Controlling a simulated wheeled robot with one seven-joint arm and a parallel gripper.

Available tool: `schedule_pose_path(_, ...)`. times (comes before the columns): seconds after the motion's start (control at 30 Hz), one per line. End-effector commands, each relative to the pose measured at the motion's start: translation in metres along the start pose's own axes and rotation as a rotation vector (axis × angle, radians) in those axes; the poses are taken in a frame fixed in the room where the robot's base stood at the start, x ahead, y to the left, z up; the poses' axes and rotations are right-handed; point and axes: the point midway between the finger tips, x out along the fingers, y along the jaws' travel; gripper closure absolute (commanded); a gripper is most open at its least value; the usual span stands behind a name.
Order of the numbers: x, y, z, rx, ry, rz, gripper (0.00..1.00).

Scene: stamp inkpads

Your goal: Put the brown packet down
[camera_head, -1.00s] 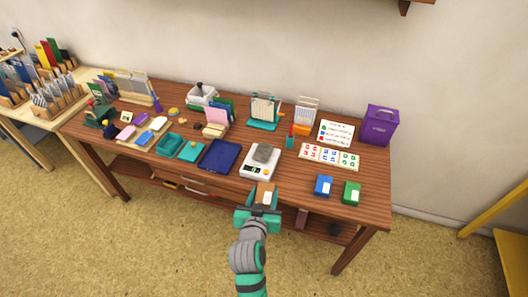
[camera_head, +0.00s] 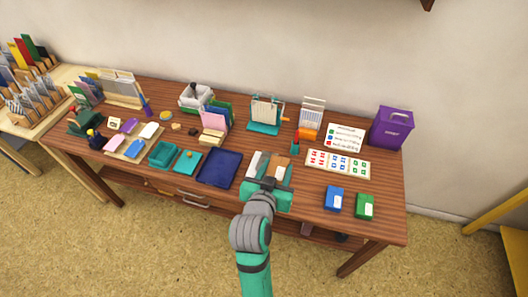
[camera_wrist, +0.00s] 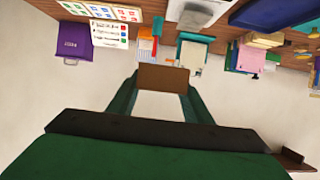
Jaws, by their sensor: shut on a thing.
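The brown packet (camera_head: 281,164) is held between the fingers of my gripper (camera_head: 270,182), over the front middle of the table. In the wrist view the packet (camera_wrist: 163,78) shows as a brown edge between the two green fingers (camera_wrist: 160,98). The white scale (camera_head: 253,163) is beneath or just beside my gripper and mostly hidden by it. Whether the packet touches anything below cannot be told.
A dark blue tray (camera_head: 219,168) lies left of my gripper. Blue (camera_head: 334,200) and green (camera_head: 363,207) boxes stand to its right. A teal crank device (camera_head: 265,114), a pen cup (camera_head: 295,146) and a stamped card (camera_head: 338,164) are behind. Bare wood (camera_head: 305,190) lies between gripper and blue box.

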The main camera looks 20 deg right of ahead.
Motion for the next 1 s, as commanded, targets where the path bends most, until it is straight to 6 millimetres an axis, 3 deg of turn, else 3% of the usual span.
schedule_pose_path(0.17, 0.016, -0.004, 0.000, 0.002, 0.001, 0.004, 0.82)
schedule_pose_path(0.53, 0.093, -0.037, 0.005, 0.002, 0.000, 0.007, 0.82)
schedule_pose_path(0.7, 0.123, -0.049, 0.025, 0.001, -0.002, 0.005, 0.82)
schedule_pose_path(1.0, 0.148, -0.059, 0.040, 0.002, 0.001, 0.004, 0.82)
